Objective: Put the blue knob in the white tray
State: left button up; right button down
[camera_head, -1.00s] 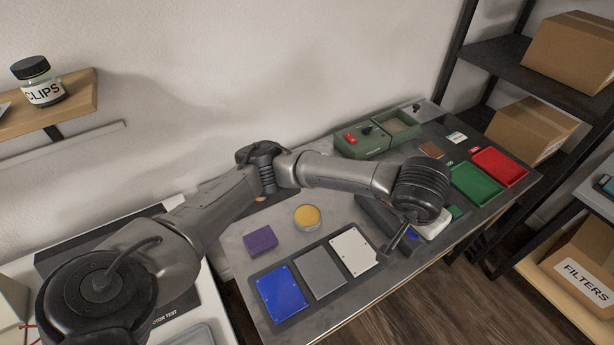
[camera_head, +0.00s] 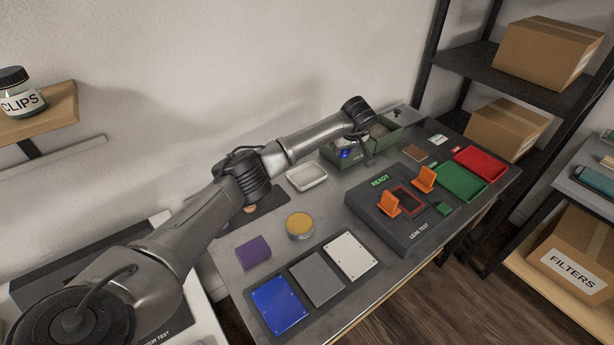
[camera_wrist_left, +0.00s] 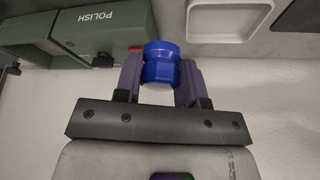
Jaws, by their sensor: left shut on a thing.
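The blue knob (camera_head: 347,153) is held by my left gripper in front of the green polish box. In the left wrist view the knob (camera_wrist_left: 161,64) sits between the two fingers of the left gripper (camera_wrist_left: 160,76), which is shut on it. The white tray (camera_head: 307,175) lies on the bench left of the gripper and looks empty. In the left wrist view the tray (camera_wrist_left: 229,17) is at the top, right of the knob and apart from it. My right gripper is not in view.
The green polish box (camera_wrist_left: 78,33) stands close to the held knob. The leak test station (camera_head: 408,215) with orange clamps is in front. A yellow-topped round tin (camera_head: 300,224) and purple block (camera_head: 253,252) are nearer. Green (camera_head: 462,182) and red (camera_head: 482,163) trays are right.

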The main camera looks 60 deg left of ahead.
pick_arm(q)
jog(key=b, duration=0.2)
send_over(306, 175)
jog(key=d, duration=0.1)
jog(key=f, duration=0.6)
jog(key=shift+s+d+f, duration=0.1)
jog(key=shift+s+f, duration=0.15)
jog(key=shift+f, duration=0.15)
jog(key=shift+f+b, duration=0.7)
jog(key=shift+f, duration=1.35)
jog(key=o, duration=0.9)
jog(key=shift+f, duration=0.1)
jog(key=shift+d+r, duration=0.1)
jog(key=shift+r, duration=0.35)
jog(key=p+v, duration=0.3)
jog(key=v, duration=0.8)
